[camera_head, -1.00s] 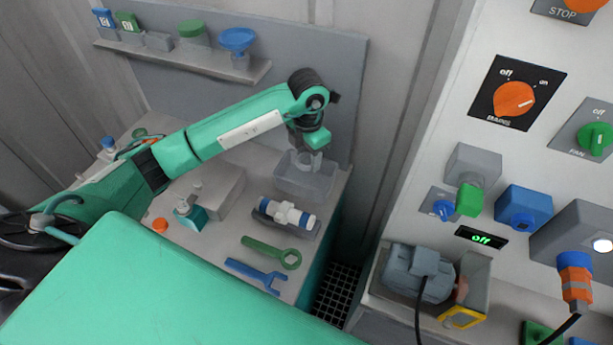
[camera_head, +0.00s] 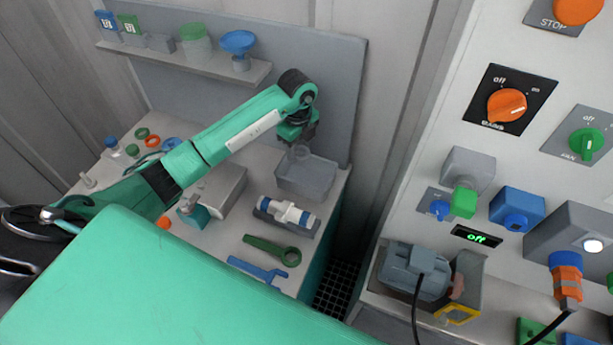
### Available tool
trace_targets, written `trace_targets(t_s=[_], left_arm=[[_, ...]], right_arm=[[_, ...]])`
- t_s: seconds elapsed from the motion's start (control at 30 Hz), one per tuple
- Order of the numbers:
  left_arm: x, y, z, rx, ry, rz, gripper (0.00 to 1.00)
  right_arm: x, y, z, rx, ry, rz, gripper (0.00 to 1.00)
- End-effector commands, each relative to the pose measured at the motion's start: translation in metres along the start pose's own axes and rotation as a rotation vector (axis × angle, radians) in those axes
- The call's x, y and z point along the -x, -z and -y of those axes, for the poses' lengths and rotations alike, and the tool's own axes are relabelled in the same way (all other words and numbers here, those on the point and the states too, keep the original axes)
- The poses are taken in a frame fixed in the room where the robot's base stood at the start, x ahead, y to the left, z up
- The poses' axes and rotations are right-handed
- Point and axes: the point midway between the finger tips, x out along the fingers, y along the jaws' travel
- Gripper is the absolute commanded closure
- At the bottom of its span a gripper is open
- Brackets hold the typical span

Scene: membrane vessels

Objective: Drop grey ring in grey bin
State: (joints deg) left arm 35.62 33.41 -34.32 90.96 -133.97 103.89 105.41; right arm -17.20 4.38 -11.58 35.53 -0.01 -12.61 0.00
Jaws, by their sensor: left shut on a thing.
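My left gripper (camera_head: 299,148) points down at the back left of the clear grey bin (camera_head: 318,184). It is shut on a small grey ring (camera_head: 300,154), which is partly hidden by the fingers and hard to make out. The ring shows above the bin's back left rim; its exact height over the bin is hard to tell. The bin stands at the back right corner of the bench, and it looks empty. My right gripper is not in view.
On the bench (camera_head: 225,235) are a white fitting with blue ends (camera_head: 287,211), a green wrench (camera_head: 272,250), a blue wrench (camera_head: 257,270) and a grey box (camera_head: 224,188). Coloured rings lie at the left. A shelf (camera_head: 190,59) hangs behind; a control panel (camera_head: 545,150) stands right.

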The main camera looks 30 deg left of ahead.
Motion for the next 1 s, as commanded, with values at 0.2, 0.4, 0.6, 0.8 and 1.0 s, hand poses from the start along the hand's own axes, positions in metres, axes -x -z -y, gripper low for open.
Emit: trace_targets(t_s=[0.2, 0.4, 0.6, 0.8, 1.0], left_arm=[[-0.008, -0.001, 0.0, 0.048, 0.0, 0.001, 0.73], [-0.028, -0.001, 0.0, 0.046, -0.001, 0.001, 0.73], [-0.052, -0.001, 0.0, 0.045, 0.0, 0.0, 0.73], [-0.062, -0.001, 0.0, 0.044, 0.001, 0.001, 0.73], [-0.061, -0.001, 0.0, 0.044, 0.001, 0.001, 0.73]], right_arm=[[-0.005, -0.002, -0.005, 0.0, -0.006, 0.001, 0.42], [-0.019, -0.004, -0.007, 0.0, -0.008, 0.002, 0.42], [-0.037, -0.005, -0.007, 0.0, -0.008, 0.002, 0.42], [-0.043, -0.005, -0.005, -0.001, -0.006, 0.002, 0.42], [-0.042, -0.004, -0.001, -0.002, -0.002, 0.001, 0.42]])
